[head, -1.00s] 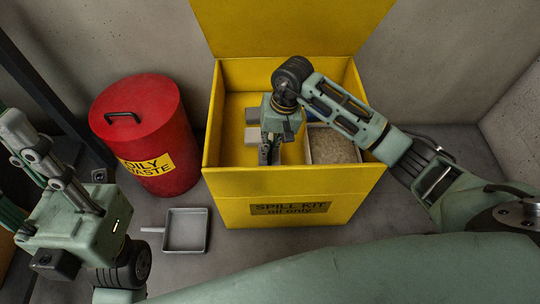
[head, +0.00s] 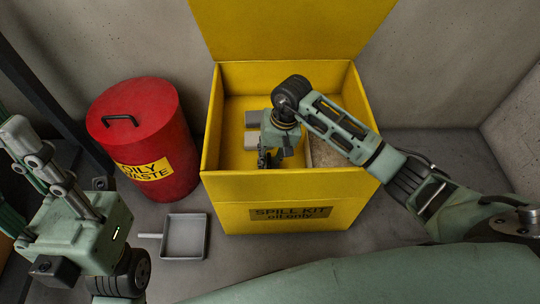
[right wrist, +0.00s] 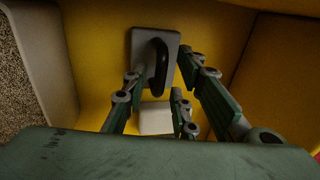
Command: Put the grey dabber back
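The grey dabber (right wrist: 172,48), a flat grey plate with a dark raised handle, is inside the yellow spill kit box (head: 290,190), by its floor. My right gripper (right wrist: 165,78) reaches down into the box, its fingers apart on either side of the handle. A gap shows between the handle and the right-hand finger. In the head view my right gripper (head: 265,158) hides the dabber. My left gripper (head: 22,145) is at the left edge, fingers pointing up and partly cut off; I cannot tell its opening.
A paler block (right wrist: 155,118) lies beside the dabber, and a grey block (head: 253,117) sits farther back. A bin of granules (right wrist: 18,90) fills one side. A red oily-waste can (head: 140,125) and a grey pan (head: 185,237) stand outside the box.

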